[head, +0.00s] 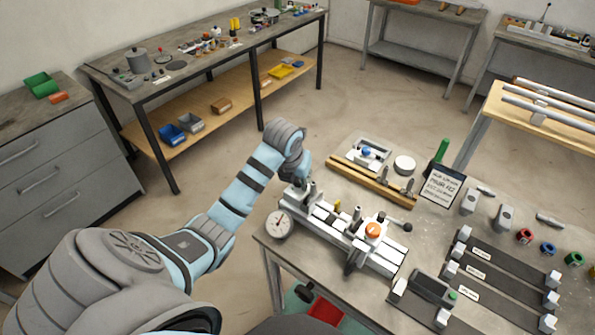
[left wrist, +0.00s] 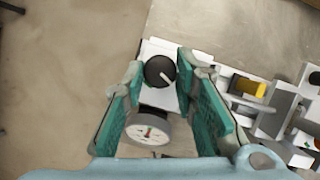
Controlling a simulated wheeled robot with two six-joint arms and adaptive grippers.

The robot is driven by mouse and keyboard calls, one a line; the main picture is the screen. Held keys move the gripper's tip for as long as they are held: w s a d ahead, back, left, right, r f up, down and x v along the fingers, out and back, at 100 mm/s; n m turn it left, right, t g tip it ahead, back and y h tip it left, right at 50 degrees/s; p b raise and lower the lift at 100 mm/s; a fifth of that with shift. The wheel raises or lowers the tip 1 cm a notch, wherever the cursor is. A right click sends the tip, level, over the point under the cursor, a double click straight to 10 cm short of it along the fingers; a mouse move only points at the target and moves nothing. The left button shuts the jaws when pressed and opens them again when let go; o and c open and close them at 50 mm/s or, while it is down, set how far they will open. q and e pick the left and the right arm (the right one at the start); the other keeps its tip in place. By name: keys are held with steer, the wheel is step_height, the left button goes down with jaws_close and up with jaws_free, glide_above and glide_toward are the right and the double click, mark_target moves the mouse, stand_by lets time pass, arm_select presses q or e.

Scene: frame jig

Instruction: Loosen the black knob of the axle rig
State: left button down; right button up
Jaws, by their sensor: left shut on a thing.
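The axle rig (head: 330,226) lies along the near left edge of the workbench, a long pale assembly with an orange-topped part (head: 375,230) towards its right end. A round white dial gauge (head: 280,223) sits at its left end and also shows in the left wrist view (left wrist: 148,132). The black knob (left wrist: 159,71), round with a white pointer line, sits between my left gripper's fingertips (left wrist: 160,78), and the gripper is shut on it. In the head view my left gripper (head: 307,187) is over the rig's left end and hides the knob. My right gripper is not in view.
Behind the rig are a wooden rail (head: 370,183), a grey tray (head: 361,153) and a small sign (head: 441,185). Dark strips with white end blocks (head: 500,270) and coloured rings lie to the right. A dark boxed device (head: 433,288) stands near the front.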

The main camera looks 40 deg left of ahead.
arm_select(q)
steer(key=c, duration=1.3)
jaws_free()
